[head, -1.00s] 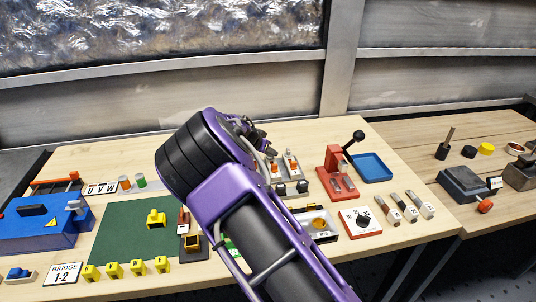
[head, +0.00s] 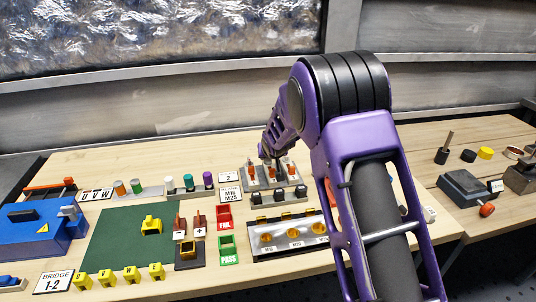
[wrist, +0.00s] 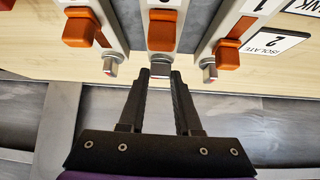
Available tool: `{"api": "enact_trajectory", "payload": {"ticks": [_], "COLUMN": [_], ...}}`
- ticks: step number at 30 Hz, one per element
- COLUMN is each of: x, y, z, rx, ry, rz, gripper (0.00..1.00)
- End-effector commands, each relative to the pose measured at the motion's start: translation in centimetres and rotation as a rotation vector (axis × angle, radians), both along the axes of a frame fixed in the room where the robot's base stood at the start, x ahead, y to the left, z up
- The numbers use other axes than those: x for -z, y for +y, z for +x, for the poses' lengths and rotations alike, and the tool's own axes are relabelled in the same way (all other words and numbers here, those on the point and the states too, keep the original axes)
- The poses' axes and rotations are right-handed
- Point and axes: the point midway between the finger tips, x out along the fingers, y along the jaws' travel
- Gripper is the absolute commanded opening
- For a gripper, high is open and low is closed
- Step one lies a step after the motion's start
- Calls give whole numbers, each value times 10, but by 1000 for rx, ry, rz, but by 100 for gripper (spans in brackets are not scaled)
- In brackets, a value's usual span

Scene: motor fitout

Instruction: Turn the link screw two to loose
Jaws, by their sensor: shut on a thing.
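Three link screws show in the wrist view as small silver knobs at the ends of grey link strips with orange blocks. My gripper (wrist: 161,74) is shut on the middle link screw (wrist: 160,69), with a black finger on either side of it. The left screw (wrist: 110,66) and the right screw (wrist: 209,73) stand free on both sides. In the head view the link board (head: 270,184) stands at the back of the bench, and my arm reaches down to it from behind. The fingertips are too small there to make out.
An "ISOLATE 2" label (wrist: 272,43) lies right of the links in the wrist view. Red FAIL (head: 224,217) and green PASS (head: 228,249) trays lie nearer. My arm hides the bench's right part.

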Motion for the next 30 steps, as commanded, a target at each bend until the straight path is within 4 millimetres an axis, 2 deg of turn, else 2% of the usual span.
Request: {"api": "enact_trajectory", "payload": {"ticks": [23,24,28,30], "x": [0,0,1,1], "y": [0,0,0,0], "z": [0,0,0,0], "rx": [-71,-71,-71,-71], "ry": [0,0,1,1], "rz": [-1,0,0,0], "gripper": [0,38,61,62]}}
